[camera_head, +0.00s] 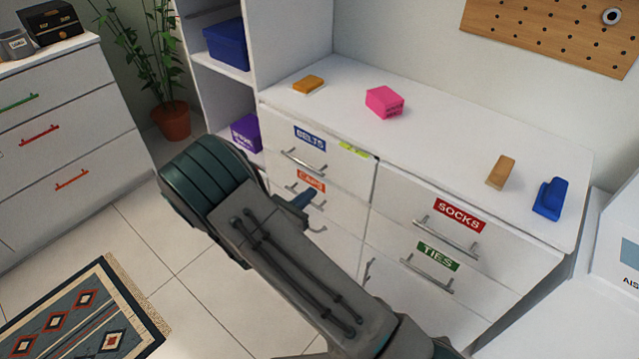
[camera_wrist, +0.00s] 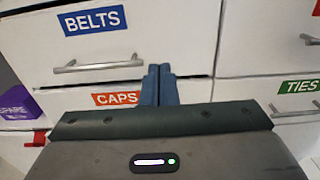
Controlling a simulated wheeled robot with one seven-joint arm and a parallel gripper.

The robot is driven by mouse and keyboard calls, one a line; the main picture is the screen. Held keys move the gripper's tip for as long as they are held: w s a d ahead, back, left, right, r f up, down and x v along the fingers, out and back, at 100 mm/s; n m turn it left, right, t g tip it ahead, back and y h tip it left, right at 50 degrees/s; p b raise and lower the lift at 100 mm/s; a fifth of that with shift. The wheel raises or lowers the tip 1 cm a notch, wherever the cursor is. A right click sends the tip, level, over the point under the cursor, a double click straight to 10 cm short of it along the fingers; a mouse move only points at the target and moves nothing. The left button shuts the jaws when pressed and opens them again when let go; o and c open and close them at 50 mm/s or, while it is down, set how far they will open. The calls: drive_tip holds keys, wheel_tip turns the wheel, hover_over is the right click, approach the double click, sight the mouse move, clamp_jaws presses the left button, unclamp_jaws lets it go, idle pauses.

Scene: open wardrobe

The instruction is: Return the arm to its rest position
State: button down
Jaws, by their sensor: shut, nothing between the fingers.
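My gripper (camera_wrist: 159,86) is shut and empty in the wrist view, its two blue fingers together. In the head view my arm stretches from the bottom edge up toward the dresser's left side. One blue finger part (camera_head: 303,199) shows beside the CAPS drawer (camera_head: 335,215); the rest of the gripper is hidden behind the arm. The BELTS drawer (camera_head: 340,172) looks slightly open, with something yellow-green (camera_head: 353,149) showing at its top edge.
The white dresser top (camera_head: 440,135) holds a pink box (camera_head: 384,102), an orange block (camera_head: 308,84), a tan block (camera_head: 501,172) and a blue item (camera_head: 549,198). Drawer handles stick out near my arm. A potted plant (camera_head: 172,120) and rug (camera_head: 85,315) are left; tiled floor is clear between.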

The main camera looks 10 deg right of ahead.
drive_tip(key=s+d+r+m+g+y+p, duration=0.3)
drive_tip(key=s+d+r+m+g+p, duration=0.4)
drive_tip(key=s+d+r+m+g, duration=0.75)
drive_tip(key=s+a+r+m+t+y+p, duration=0.1)
drive_tip(key=s+r+m+t+y+p, duration=0.1)
drive_tip(key=s+r+m+y, duration=0.3)
drive_tip(key=s+a+r+m+t+y+p, duration=0.2)
drive_tip(key=s+r+m+y+p, duration=0.2)
drive_tip(key=r+m, duration=0.3)
drive_tip(key=shift+s+r+m+y+p, duration=0.4)
drive_tip(key=shift+s+r+p, duration=0.1)
drive_tip(key=shift+r, duration=2.3)
drive_tip(key=shift+d+t, duration=0.1)
drive_tip(key=shift+t, duration=0.15)
